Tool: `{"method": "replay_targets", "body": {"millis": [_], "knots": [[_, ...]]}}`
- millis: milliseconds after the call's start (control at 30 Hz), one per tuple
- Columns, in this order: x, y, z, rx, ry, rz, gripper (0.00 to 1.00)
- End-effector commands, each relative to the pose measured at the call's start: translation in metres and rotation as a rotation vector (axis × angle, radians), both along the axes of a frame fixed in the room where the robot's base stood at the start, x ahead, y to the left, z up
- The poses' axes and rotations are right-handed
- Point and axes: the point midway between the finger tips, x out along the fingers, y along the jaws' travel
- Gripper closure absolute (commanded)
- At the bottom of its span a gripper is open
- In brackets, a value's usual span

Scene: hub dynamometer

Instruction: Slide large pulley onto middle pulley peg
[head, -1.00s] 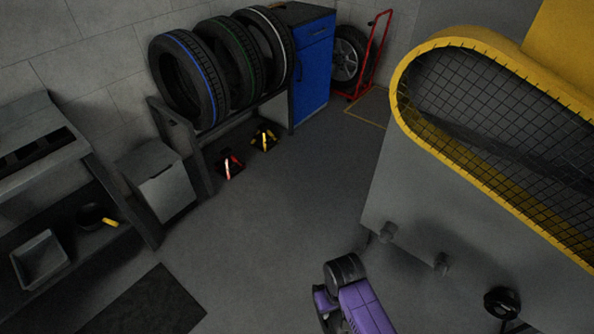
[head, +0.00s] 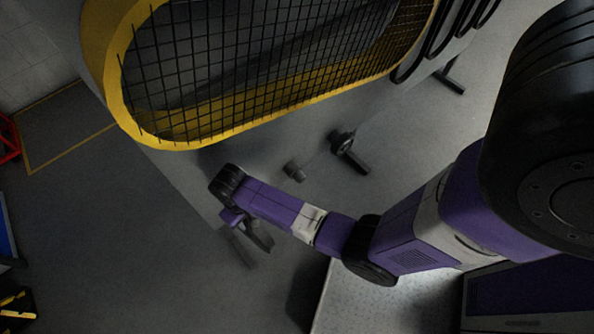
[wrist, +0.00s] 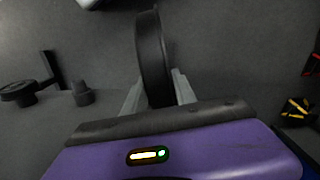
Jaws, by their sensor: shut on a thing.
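In the wrist view the large pulley (wrist: 151,55), a dark disc seen nearly edge-on, stands between the two grey fingers of my gripper (wrist: 157,95), which is shut on it. In the head view my gripper (head: 248,232) is below the yellow guard, with the dark disc edge partly visible. The middle pulley peg (head: 294,171), a short grey stub, is up and right of my gripper, apart from the pulley. It also shows in the wrist view (wrist: 82,94), left of the held pulley. The left peg is not seen in the head view.
A small black pulley (head: 342,141) sits right of the middle peg, with a dark bar beside it; it is at the left in the wrist view (wrist: 18,93). The yellow mesh guard (head: 130,110) overhangs above. Open floor (head: 110,230) lies to the left.

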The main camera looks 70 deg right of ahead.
Motion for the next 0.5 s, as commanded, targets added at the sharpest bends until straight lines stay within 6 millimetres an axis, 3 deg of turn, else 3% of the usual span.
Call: {"method": "replay_targets", "body": {"millis": [33,267,500], "knots": [[-0.008,-0.017,-0.015,0.002,0.001,-0.093,1.0],[-0.057,-0.091,-0.06,0.009,0.004,-0.57,1.0],[-0.131,-0.157,-0.107,0.008,0.007,-1.105,1.0]]}}
